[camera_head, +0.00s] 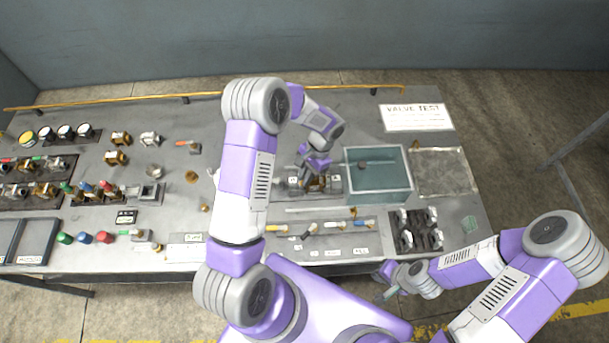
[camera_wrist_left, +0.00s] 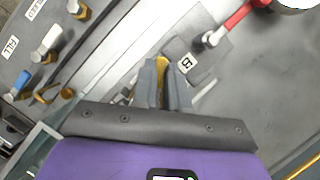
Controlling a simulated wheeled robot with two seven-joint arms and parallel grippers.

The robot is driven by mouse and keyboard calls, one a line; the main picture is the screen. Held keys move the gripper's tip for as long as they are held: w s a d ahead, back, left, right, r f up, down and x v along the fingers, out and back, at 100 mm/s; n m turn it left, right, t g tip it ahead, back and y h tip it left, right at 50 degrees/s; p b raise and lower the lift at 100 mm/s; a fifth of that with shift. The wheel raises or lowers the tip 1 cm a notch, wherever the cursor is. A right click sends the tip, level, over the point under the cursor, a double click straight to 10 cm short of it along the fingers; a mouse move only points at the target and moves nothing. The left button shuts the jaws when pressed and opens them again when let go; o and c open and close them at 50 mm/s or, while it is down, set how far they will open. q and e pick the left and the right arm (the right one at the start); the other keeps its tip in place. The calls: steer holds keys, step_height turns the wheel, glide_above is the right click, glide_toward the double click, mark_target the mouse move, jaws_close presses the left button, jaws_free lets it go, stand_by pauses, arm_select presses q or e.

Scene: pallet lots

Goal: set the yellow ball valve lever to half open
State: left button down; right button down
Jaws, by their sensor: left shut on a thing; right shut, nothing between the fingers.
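My left gripper (camera_head: 316,178) reaches down over the middle of the grey bench, at a grey clamp-like fixture (camera_head: 294,186) with a brass-coloured part. In the left wrist view the two fingers (camera_wrist_left: 162,78) are shut on the yellow lever (camera_wrist_left: 162,64), of which only a small part shows between them. A plate marked B (camera_wrist_left: 187,65) lies beside the fingers. The lever's angle and the valve body are largely hidden by the gripper. My right gripper (camera_head: 388,294) is shut and empty, low in front of the bench's front edge.
A clear tank (camera_head: 378,175) stands just right of the left gripper. A rail of small valves (camera_head: 330,228) runs in front. In the left wrist view a red lever (camera_wrist_left: 238,16) lies at upper right. A VALVE TEST sign (camera_head: 414,117) lies at the back right.

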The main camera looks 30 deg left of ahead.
arm_select(q)
steer(key=shift+d+n+h+b, duration=0.2)
steer(key=shift+n+h+b, duration=0.1)
steer(key=shift+n, duration=0.5)
steer(key=c, duration=1.1)
jaws_free()
steer(key=shift+r, duration=0.1)
steer(key=v, duration=0.7)
steer(key=shift+w+r, duration=0.1)
steer(key=shift+r, duration=0.1)
